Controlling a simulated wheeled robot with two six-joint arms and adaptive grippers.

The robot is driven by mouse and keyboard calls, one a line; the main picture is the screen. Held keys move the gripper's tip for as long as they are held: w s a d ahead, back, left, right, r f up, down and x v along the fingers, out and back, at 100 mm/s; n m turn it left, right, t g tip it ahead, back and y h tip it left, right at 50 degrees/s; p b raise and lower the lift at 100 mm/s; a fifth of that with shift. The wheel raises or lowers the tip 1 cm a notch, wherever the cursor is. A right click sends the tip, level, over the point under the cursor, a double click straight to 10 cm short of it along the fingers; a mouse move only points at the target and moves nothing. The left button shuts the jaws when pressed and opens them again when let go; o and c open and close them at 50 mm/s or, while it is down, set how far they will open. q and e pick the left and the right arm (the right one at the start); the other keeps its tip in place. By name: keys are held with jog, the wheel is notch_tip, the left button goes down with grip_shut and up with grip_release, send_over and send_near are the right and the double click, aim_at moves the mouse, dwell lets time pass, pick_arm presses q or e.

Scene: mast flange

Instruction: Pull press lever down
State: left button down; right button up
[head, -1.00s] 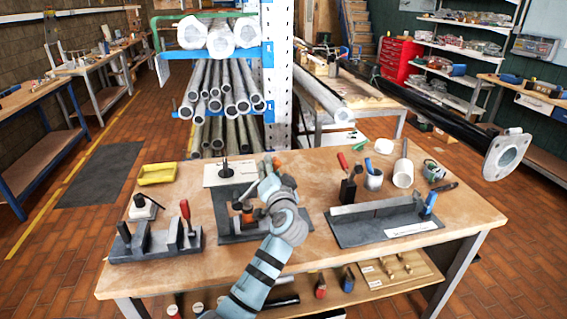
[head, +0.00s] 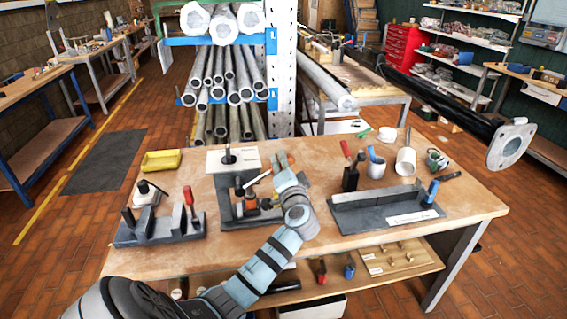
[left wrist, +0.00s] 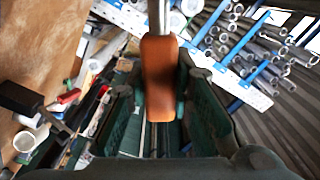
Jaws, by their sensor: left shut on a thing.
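The press (head: 237,208) stands on a dark base plate near the middle of the bench, with orange parts low on it. Its pale lever rod (head: 258,178) slants up to the right toward my left gripper (head: 283,165). In the left wrist view, the lever's orange-brown grip (left wrist: 160,65) on a metal rod lies between the fingers of my left gripper (left wrist: 158,95). The fingers are shut on this grip. My gripper hides the rod's far end and part of the press in the head view. My right gripper is not in view.
A dark fixture with a red-handled tool (head: 188,196) stands at left. A dark tray (head: 385,212) lies at right, with a grey cup (head: 376,168) and a white cup (head: 405,161) behind it. A yellow bin (head: 161,160) sits at the back left. A pipe rack (head: 285,80) rises behind the bench.

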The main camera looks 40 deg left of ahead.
pick_arm(q)
jog(key=c, duration=1.6)
grip_release()
jog(key=shift+f, duration=0.25)
jog(key=shift+c, duration=0.2)
jog(key=shift+o, duration=1.2)
jog(key=shift+r, duration=0.1)
jog(key=v, duration=1.2)
